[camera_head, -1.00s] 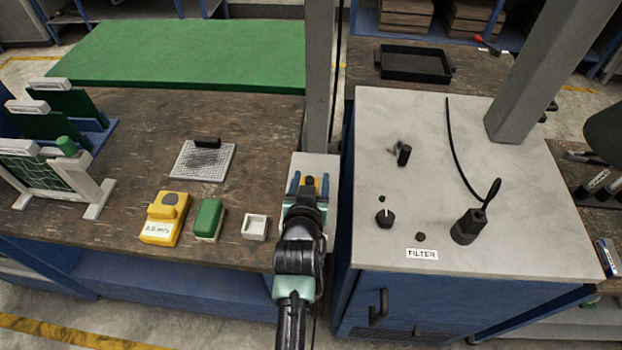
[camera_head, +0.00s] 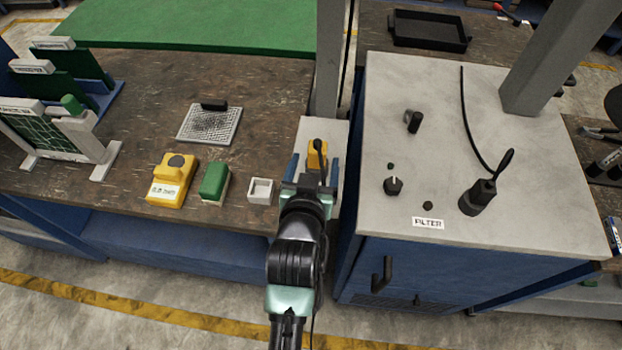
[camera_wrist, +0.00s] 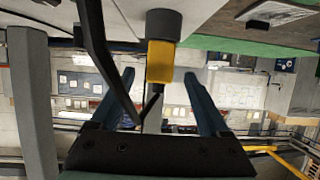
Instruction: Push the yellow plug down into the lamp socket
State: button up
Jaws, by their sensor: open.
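The yellow plug (camera_head: 317,154) stands on the narrow grey ledge between the wooden bench and the white cabinet, with a black cable at its top. In the wrist view the yellow plug (camera_wrist: 160,62) meets a dark grey round socket (camera_wrist: 163,24); I cannot tell how deep it sits. My gripper (camera_head: 312,168) is open, its two blue fingers on either side of the plug and apart from it. In the wrist view my gripper (camera_wrist: 163,75) shows a finger on each side, with gaps. The black cable (camera_wrist: 105,70) runs past the left finger.
A grey post (camera_head: 329,60) rises behind the ledge. The white cabinet (camera_head: 450,130) with knobs and a FILTER label stands close on the right. A yellow device (camera_head: 172,182), a green block (camera_head: 215,181) and a small white tray (camera_head: 261,191) sit on the bench at left.

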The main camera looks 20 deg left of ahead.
jog(key=shift+b+v, duration=0.35)
jog(key=shift+v, duration=2.25)
jog(key=w+d+r+m+t+h, duration=0.1)
jog(key=w+d+r, duration=0.25)
jog(key=r, duration=0.55)
jog(key=w+d+r+m+t+h, duration=0.1)
jog(key=w+d+r+t+h, duration=0.15)
jog(key=d+r, duration=0.45)
jog(key=w+d+r+m+t, duration=0.1)
jog(key=w+d+r, duration=0.25)
jog(key=r, duration=0.75)
jog(key=s+r+t, duration=0.5)
jog(key=s+r, duration=0.1)
jog(key=r, duration=0.7)
jog(key=s+r+t, duration=0.5)
jog(key=s+r, duration=0.2)
jog(key=r, duration=0.6)
jog(key=shift+a, duration=0.2)
jog(key=shift+f, duration=0.1)
jog(key=shift+c, duration=0.2)
